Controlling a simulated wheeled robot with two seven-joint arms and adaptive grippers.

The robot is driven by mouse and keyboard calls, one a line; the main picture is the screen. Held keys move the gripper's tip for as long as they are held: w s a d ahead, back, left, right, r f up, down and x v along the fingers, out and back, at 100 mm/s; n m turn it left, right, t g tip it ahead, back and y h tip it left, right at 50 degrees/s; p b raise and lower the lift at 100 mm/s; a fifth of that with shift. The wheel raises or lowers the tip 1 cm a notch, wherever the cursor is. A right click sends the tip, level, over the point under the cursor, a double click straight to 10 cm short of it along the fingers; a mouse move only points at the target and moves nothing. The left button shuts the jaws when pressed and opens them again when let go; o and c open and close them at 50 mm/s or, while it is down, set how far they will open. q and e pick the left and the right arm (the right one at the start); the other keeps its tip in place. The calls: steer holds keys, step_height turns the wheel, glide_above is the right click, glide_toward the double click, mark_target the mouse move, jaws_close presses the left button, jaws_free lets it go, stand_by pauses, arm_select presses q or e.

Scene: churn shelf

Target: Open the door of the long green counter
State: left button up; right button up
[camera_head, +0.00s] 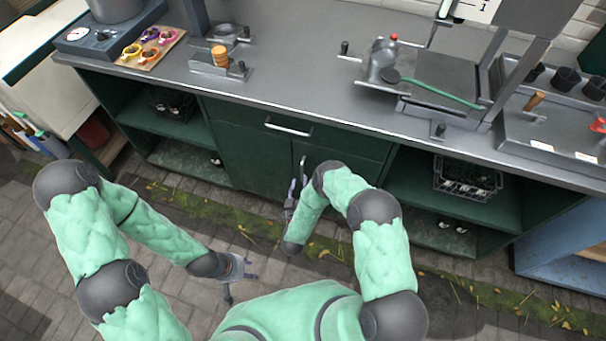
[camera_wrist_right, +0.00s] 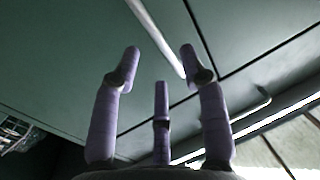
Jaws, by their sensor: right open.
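The long green counter (camera_head: 232,150) runs across the head view under a grey top, with a drawer above two doors in its middle. A pale upright door handle (camera_head: 303,168) shows beside my right gripper (camera_head: 293,196), which is at the door front. In the right wrist view, the door handle (camera_wrist_right: 154,35) is a pale bar between the two upper fingers of my open right gripper (camera_wrist_right: 160,65). I cannot tell whether they touch it. The door (camera_wrist_right: 75,50) looks shut. My left gripper (camera_head: 240,278) hangs low over the paving, fingers spread, empty.
The drawer handle (camera_head: 288,128) is above the doors; it also shows in the right wrist view (camera_wrist_right: 252,110). Open shelves flank the doors, with a dark crate (camera_head: 466,178) at right. The paving (camera_head: 150,260) is mostly clear.

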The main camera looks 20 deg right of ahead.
steer(key=b+x, duration=0.1)
steer(key=x, duration=0.4)
steer(key=shift+w+d+b, duration=0.15)
steer(key=shift+w+b, duration=0.15)
steer(key=shift+w, duration=0.1)
jaws_close()
